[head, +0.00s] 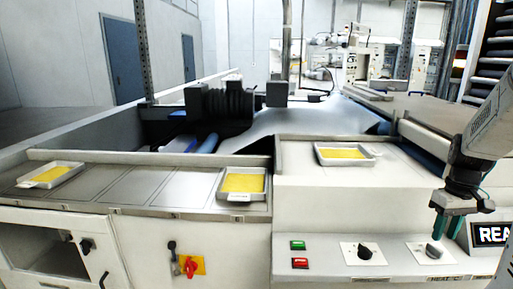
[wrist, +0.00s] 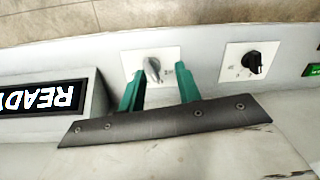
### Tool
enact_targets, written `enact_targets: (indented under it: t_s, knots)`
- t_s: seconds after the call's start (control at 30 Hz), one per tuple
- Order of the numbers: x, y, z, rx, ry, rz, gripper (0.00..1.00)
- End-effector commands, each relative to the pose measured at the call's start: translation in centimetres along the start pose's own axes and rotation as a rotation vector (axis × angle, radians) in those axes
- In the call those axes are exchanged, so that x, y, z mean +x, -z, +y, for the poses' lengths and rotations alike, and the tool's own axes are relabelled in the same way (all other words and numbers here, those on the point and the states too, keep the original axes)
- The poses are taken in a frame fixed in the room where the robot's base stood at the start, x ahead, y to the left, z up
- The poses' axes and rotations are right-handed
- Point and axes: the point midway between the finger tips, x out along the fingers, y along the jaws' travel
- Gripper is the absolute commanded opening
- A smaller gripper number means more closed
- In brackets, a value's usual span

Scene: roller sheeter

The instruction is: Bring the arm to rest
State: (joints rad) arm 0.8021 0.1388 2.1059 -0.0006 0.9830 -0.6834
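My gripper (head: 444,236) hangs at the right of the head view, in front of the machine's front panel. Its two green fingers are apart and nothing shows between their pads. A grey knob (head: 437,249) on a white plate is just below the fingertips. In the wrist view my gripper (wrist: 158,76) is open, with the silver-grey knob (wrist: 152,68) showing beyond and between the fingers. Whether a finger touches the knob cannot be told.
A READY display (head: 494,235) is right of the gripper. A black knob (head: 366,254), a green button (head: 298,245) and a red button (head: 300,263) are to the left. Trays with yellow sheets (head: 345,154) (head: 243,183) (head: 50,174) lie on the worktops. Floor in front is open.

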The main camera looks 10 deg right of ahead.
Motion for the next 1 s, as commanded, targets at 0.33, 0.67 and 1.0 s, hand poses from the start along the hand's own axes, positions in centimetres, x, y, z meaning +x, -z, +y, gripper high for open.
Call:
enact_targets:
  t_s: [0.33,0.67,1.0]
  knots:
    - [-3.9,-5.2,-13.5,0.190,-0.006,-0.039,0.34]
    - [-6.0,-13.3,-25.9,0.110,-0.051,0.045,0.34]
    - [-7.2,-16.7,-30.5,-0.110,-0.054,0.180,0.34]
